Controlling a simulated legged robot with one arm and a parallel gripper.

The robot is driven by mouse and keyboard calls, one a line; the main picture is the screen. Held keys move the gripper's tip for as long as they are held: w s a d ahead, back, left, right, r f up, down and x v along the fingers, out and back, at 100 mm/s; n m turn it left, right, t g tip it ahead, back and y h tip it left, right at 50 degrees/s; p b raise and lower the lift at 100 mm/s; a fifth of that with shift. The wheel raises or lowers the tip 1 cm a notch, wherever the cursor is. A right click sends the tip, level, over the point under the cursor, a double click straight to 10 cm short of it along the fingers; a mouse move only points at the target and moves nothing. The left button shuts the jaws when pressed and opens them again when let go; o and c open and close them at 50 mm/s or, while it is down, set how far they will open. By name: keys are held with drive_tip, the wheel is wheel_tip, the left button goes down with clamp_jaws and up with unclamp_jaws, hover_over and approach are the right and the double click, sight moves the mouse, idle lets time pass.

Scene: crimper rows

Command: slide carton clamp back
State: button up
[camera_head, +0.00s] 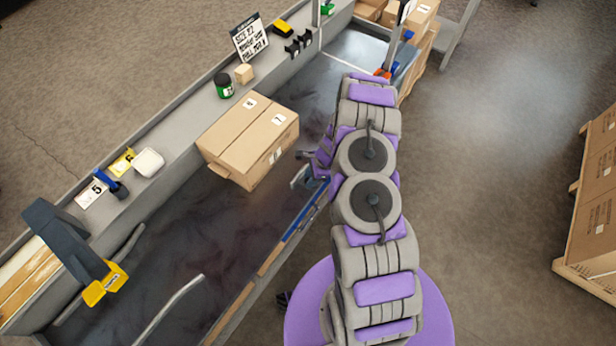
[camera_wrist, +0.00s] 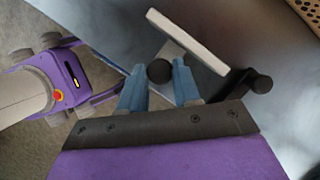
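The brown carton (camera_head: 243,150), marked 8 and 7 on top, sits on the dark bench bed in the head view. In the wrist view, a pale clamp plate (camera_wrist: 187,40) on a bracket has a dark round knob (camera_wrist: 160,72). My gripper (camera_wrist: 160,80) has its two blue fingers on either side of this knob. Any gap between fingers and knob is too small to judge, so I cannot tell whether they grip it. In the head view my gripper (camera_head: 301,178) is right of the carton, partly hidden by my arm.
The back ledge holds a green jar (camera_head: 224,85), a small wooden block (camera_head: 244,74), a sign (camera_head: 249,38) and a white block (camera_head: 148,162). A dark arm with a yellow end (camera_head: 105,284) overhangs the bed at left. Stacked boxes (camera_head: 592,210) stand at far right. Floor between is clear.

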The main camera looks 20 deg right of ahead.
drive_tip(key=shift+o, duration=0.8)
drive_tip(key=shift+s+d, duration=0.1)
drive_tip(key=shift+d, duration=0.2)
drive_tip(key=p+v, duration=0.3)
drive_tip(key=v, duration=1.4)
drive_tip(key=shift+d+p, duration=0.15)
drive_tip(key=shift+p, duration=0.25)
drive_tip(key=shift+r, duration=0.15)
